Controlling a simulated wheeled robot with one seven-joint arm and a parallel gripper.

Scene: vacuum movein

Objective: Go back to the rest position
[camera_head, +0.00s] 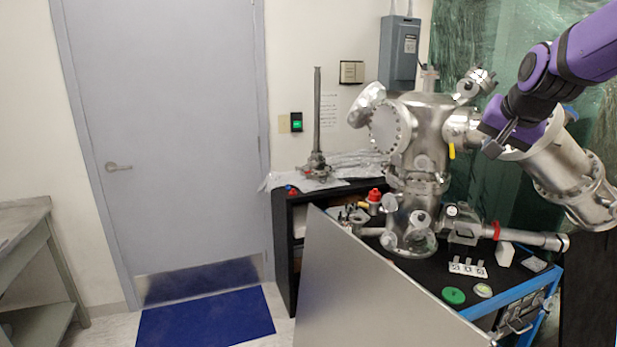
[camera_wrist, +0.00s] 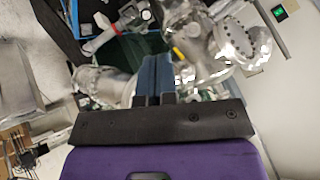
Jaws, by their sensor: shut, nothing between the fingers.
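My gripper (camera_head: 497,140) is at the upper right of the head view, at the end of my purple and black arm. It is in front of the steel vacuum chamber (camera_head: 423,125) and appears to overlap its right-hand parts; I cannot tell the distance between them. In the wrist view my gripper's two blue-grey fingers (camera_wrist: 154,80) are together with nothing between them. The vacuum chamber (camera_wrist: 200,38) shows behind the fingers there.
The chamber stands on a black-topped bench (camera_head: 395,262) with a green disc (camera_head: 453,296) and small parts. A tilted grey panel (camera_head: 370,290) stands before it. A closed door (camera_head: 170,130) and blue mat (camera_head: 205,318) are left. A grey table (camera_head: 25,215) stands far left.

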